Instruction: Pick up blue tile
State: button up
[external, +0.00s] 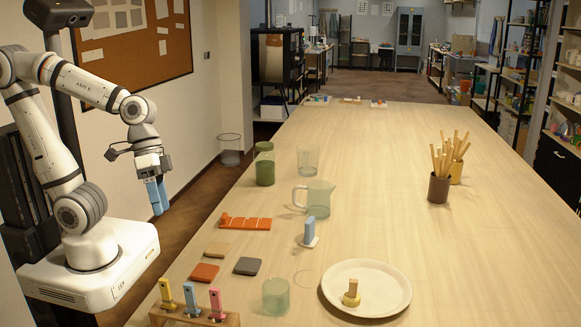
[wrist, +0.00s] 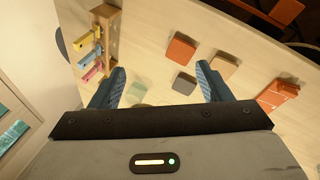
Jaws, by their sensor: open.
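A small blue tile (external: 190,299) stands upright in a wooden rack (external: 232,320) at the front left of the table, between a yellow tile (external: 165,292) and a pink one (external: 216,302). In the wrist view the blue tile (wrist: 89,60) shows at upper left, in the rack (wrist: 112,35). Another upright blue piece (external: 310,230) stands on a white foot near the table's middle. My gripper (external: 158,196) is open and empty, pointing down beside the table's left edge, behind and above the rack. In the wrist view its blue fingers (wrist: 160,70) are spread apart.
Orange (external: 205,272), tan (external: 217,249) and dark grey (external: 248,266) squares lie behind the rack. A glass (external: 276,295) stands right of it, then a white plate (external: 367,275). A jug (external: 318,198) and green jar (external: 264,166) stand farther back. The table's right half is mostly clear.

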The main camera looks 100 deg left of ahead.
jog(key=w+d+f+n+t+h+b, duration=0.1)
jog(key=w+f+n+t+h+b, duration=0.25)
jog(key=w+n+b, duration=0.4)
jog(key=n+t+y+b, duration=0.4)
jog(key=n+t+b, duration=0.65)
jog(key=n, duration=1.15)
send_over(312, 220)
jog(key=s, duration=0.4)
notch_tip(312, 220, down, 4)
jog(key=shift+h, duration=0.25)
jog(key=f, duration=0.5)
jog(key=shift+w+a, duration=0.2)
jog(key=shift+a, duration=0.15)
jog(key=w, duration=0.2)
jog(key=w+f, duration=0.1)
jog(key=shift+w+d, duration=0.35)
jog(key=shift+d, duration=0.05)
jog(key=shift+w, duration=0.6)
jog(key=shift+c, duration=0.3)
